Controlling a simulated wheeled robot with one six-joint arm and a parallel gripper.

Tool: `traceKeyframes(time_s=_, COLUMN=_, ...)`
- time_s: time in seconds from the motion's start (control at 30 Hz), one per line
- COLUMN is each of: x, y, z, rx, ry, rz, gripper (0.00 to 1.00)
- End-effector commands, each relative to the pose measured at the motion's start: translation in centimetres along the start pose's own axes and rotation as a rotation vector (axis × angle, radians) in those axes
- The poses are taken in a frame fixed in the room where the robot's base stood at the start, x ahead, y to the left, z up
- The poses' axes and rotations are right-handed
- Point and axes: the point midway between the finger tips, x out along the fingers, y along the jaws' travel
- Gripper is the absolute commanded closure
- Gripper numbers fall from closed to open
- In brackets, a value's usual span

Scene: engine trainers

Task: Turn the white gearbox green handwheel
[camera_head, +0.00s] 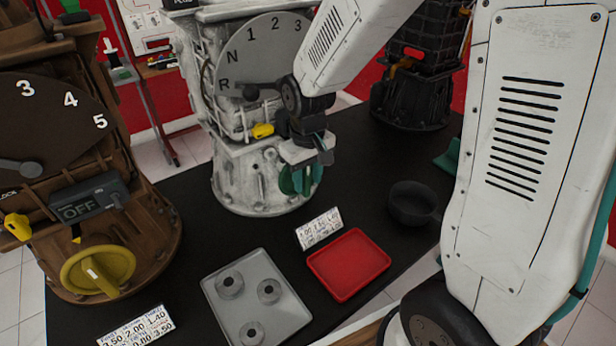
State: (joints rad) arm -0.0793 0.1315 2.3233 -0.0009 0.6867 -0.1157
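The white gearbox (237,178) stands on the black table at the back centre, with a grey dial (262,52) marked R, N, 1, 2, 3 on its front. Its green handwheel (291,181) is low on the front right side, partly hidden behind my gripper. My gripper (322,152) is just above and in front of the handwheel, pointing down towards it. I cannot tell whether it touches the wheel or whether its fingers are open or shut. A yellow lever (262,130) sits on the gearbox to the left of my gripper.
A brown gearbox with a yellow handwheel (98,270) stands at the left. A black gearbox (415,95) is at the back right. In front are a grey tray (275,325) with rings, a red tray (349,263), a black pan (412,201) and a label card (319,228).

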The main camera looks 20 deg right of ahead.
Motion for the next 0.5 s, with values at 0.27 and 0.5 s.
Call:
traceKeyframes(time_s=0.27, x=0.21, y=-0.01, z=0.00, rx=0.000, ry=0.000, rz=0.000, gripper=0.62)
traceKeyframes(time_s=0.5, x=0.20, y=-0.01, z=0.01, rx=0.000, ry=0.000, rz=0.000, gripper=1.00)
